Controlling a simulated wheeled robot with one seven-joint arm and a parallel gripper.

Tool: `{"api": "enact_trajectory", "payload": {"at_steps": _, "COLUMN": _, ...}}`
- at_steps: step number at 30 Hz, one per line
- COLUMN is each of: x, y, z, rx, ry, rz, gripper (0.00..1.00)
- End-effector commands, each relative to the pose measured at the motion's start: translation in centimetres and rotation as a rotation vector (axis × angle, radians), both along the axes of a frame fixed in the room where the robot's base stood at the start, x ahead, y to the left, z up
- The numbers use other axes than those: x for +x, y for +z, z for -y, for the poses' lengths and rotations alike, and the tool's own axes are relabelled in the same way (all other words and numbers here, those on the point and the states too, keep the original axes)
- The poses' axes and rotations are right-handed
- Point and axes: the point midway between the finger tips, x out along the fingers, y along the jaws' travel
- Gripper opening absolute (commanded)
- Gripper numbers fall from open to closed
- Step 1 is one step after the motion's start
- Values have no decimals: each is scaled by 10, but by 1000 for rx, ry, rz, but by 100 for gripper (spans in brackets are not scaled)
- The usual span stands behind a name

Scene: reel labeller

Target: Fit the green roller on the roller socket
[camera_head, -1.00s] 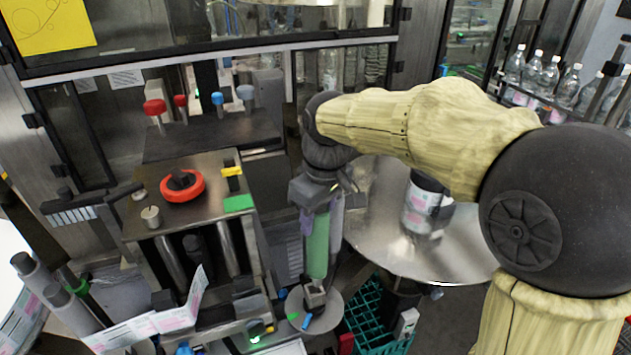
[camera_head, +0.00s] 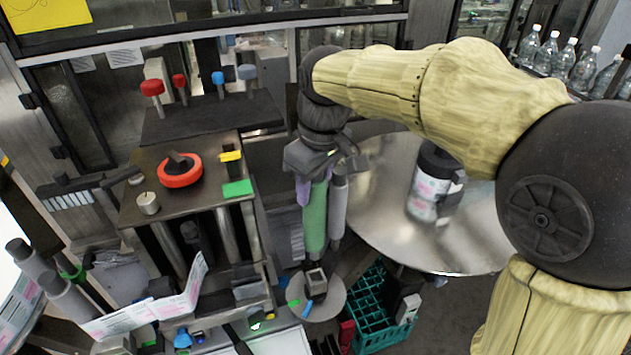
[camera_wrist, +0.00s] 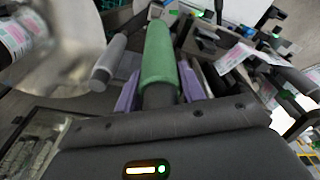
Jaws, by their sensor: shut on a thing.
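The green roller (camera_head: 314,220) hangs roughly upright from my gripper (camera_head: 314,188), which is shut on its upper end. In the wrist view, the purple fingers of my gripper (camera_wrist: 159,78) lie on both sides of the green roller (camera_wrist: 159,55). Below its lower end is a small square metal block (camera_head: 316,279) on a round grey plate (camera_head: 328,303); this looks like the roller socket, and a small gap shows between them. A grey roller (camera_head: 338,208) stands close beside the green one, on its right; it also shows in the wrist view (camera_wrist: 108,62).
The machine with a red ring knob (camera_head: 181,170) is at the left. Grey rollers and label strips are at lower left.

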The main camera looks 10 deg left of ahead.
Motion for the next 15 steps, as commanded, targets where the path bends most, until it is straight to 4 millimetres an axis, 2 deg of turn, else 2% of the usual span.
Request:
{"api": "enact_trajectory", "payload": {"at_steps": 9, "x": 1, "y": -27, "z": 3, "rx": 1, "ry": -6, "rz": 1, "gripper": 0}}
{"api": "enact_trajectory", "payload": {"at_steps": 15, "x": 1, "y": -36, "z": 3, "rx": 1, "ry": -6, "rz": 1, "gripper": 0}}
